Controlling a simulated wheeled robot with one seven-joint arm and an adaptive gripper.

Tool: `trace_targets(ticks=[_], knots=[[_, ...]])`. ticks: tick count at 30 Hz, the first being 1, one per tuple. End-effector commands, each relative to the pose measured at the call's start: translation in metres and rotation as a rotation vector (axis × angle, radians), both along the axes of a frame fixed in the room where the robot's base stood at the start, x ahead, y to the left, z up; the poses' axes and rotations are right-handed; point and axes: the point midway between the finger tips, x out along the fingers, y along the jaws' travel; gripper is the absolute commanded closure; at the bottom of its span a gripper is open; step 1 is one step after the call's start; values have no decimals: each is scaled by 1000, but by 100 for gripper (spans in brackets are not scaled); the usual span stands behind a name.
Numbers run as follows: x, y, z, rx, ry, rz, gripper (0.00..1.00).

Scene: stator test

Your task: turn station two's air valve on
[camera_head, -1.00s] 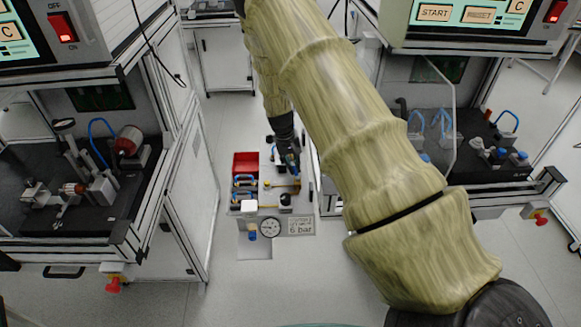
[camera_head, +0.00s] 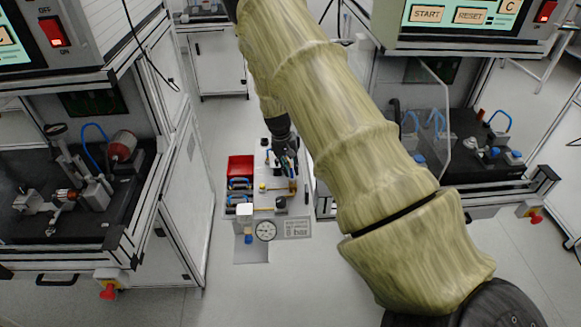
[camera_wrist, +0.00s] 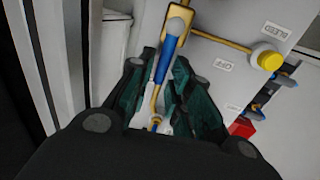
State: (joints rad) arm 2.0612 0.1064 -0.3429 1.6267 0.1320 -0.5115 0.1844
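The air valve's blue lever (camera_wrist: 168,60) shows in the wrist view. An OFF label (camera_wrist: 225,65) is on the white panel to the right. My gripper (camera_wrist: 168,88) has its dark green fingers on both sides of the lever with gaps visible; it looks open. In the head view my gripper (camera_head: 287,165) is over the small air panel (camera_head: 262,210), between the two stations. My wrist partly hides the valve there.
A yellow knob (camera_wrist: 267,60) sits near the BLEED label. The left station (camera_head: 75,200) and right station (camera_head: 480,165) stand close on either side. Floor is clear in front.

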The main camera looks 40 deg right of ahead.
Motion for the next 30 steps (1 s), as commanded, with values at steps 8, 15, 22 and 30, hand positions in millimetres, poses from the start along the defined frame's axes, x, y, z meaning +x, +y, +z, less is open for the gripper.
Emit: trace_targets(ticks=[8,15,22,30], knots=[[0,0,0,0,0,1,67],[2,2,12,0,-2,1,67],[6,8,50,0,-2,1,67],[11,15,94,0,-2,0,67]])
